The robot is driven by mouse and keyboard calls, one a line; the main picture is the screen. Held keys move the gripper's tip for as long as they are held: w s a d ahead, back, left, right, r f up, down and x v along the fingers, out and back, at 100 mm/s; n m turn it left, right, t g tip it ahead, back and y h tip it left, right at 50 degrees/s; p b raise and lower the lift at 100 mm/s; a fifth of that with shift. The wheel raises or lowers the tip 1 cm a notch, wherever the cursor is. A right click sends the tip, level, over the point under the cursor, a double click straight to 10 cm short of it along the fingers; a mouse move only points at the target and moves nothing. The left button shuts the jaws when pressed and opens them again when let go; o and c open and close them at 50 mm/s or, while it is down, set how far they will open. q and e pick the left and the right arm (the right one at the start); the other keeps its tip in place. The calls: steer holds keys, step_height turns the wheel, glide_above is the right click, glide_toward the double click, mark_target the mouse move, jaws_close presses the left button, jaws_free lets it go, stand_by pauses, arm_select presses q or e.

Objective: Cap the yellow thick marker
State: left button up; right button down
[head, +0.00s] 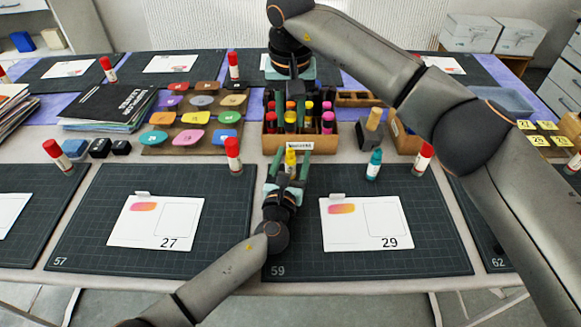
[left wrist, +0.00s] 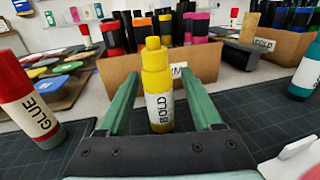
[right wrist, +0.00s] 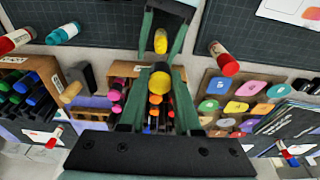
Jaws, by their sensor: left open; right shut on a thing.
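The yellow thick marker (head: 290,161) stands upright before the wooden marker box (head: 270,142). In the left wrist view the marker (left wrist: 158,92) shows a BOLD label and a narrower yellow top, with no cap on it. My left gripper (head: 288,172) is open, with one finger on each side of the marker; I cannot tell whether they touch it. My right gripper (head: 291,98) is over the marker box, shut on a round yellow piece that looks like the cap (right wrist: 160,84). In the right wrist view the cap is apart from the marker (right wrist: 160,41).
A red-capped glue stick (head: 233,155) stands left of the marker, a teal bottle (head: 374,165) right. Cards 27 (head: 155,225) and 29 (head: 365,225) lie on dark mats. Coloured pads (head: 193,118) lie left of the box.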

arm_select(q)
steer(key=shift+w, duration=0.3)
jaws_close()
stand_by(0.5)
stand_by(0.9)
